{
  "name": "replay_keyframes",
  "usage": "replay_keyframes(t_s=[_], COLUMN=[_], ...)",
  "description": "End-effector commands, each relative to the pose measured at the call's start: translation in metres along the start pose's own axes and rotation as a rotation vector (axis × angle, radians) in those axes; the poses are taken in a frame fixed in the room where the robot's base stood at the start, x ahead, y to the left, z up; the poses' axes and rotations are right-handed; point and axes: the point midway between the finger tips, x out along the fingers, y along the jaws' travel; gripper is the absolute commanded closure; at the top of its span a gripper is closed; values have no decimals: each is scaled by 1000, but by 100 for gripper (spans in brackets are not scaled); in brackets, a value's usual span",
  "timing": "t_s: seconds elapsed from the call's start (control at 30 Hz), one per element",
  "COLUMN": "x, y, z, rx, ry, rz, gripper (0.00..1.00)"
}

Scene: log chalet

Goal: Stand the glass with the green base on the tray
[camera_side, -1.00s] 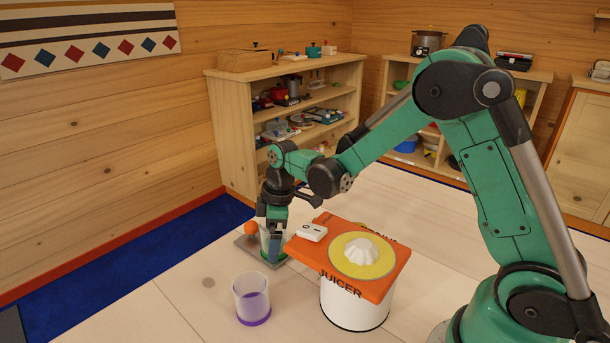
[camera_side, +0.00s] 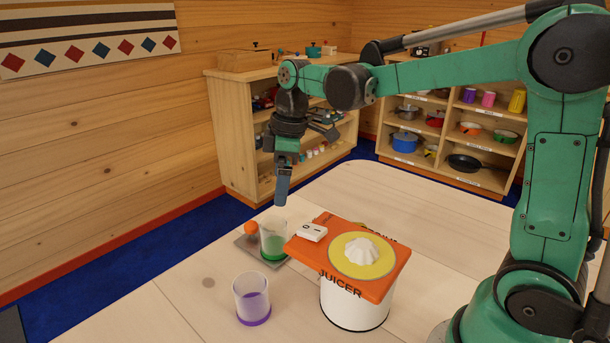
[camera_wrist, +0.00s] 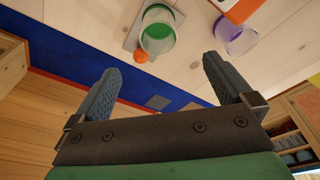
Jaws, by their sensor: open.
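The glass with the green base (camera_side: 273,240) stands upright on the grey tray (camera_side: 247,245) in the side view. In the wrist view the glass (camera_wrist: 157,30) stands on the tray (camera_wrist: 133,36) beyond my fingertips. My gripper (camera_side: 282,190) is above the glass, apart from it. In the wrist view my gripper (camera_wrist: 160,85) has its two fingers spread wide with nothing between them.
An orange ball-like thing (camera_side: 251,229) is on the tray beside the glass. A glass with a purple base (camera_side: 252,300) stands in front. An orange and white juicer (camera_side: 355,290) stands to the right. The table's left front is mostly clear.

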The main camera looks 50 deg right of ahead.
Motion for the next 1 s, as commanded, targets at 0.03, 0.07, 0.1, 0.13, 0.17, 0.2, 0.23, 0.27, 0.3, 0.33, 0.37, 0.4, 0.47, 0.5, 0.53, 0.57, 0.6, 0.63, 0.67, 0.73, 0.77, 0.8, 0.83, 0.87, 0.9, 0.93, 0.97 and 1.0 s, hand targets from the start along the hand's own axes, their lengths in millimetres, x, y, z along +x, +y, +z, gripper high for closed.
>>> replay_keyframes(t_s=[0.03,0.07,0.1,0.13,0.17,0.2,0.23,0.27,0.3,0.33,0.37,0.4,0.47,0.5,0.53,0.57,0.6,0.63,0.67,0.73,0.77,0.8,0.83,0.87,0.9,0.93,0.97,1.0], x=[-4,-6,-9,-12,-13,-15,-16,-16,-16,-16,-14,-13,-9,-7,-6,-4,-3,-2,-1,0,0,0,0,0,0,0,0,0], y=[-6,-10,-16,-22,-27,-34,-40,-45,-52,-57,-61,-66,-73,-76,-78,-79,-81,-82,-82,-83,-83,-83,-83,-83,-83,-83,-83,-83], z=[3,5,8,11,15,20,23,27,32,36,39,44,49,52,54,55,57,57,58,59,59,59,59,59,59,59,59,59], rx=[33,63,110,151,195,258,304,349,408,450,491,540,604,639,662,682,703,715,725,737,739,740,740,740,739,739,739,739], ry=[11,21,38,55,74,104,128,153,189,215,242,276,324,352,370,386,402,412,420,429,431,432,431,431,431,430,430,430], rz=[20,37,64,86,109,138,160,180,204,219,233,249,265,273,277,281,284,286,287,288,288,288,288,288,288,288,288,288], gripper=[0,0,0,0,0,0,0,0,0,0,0,0,0,0,0,0,0,0,0,0,0,0,0,0,0,0,0,0])
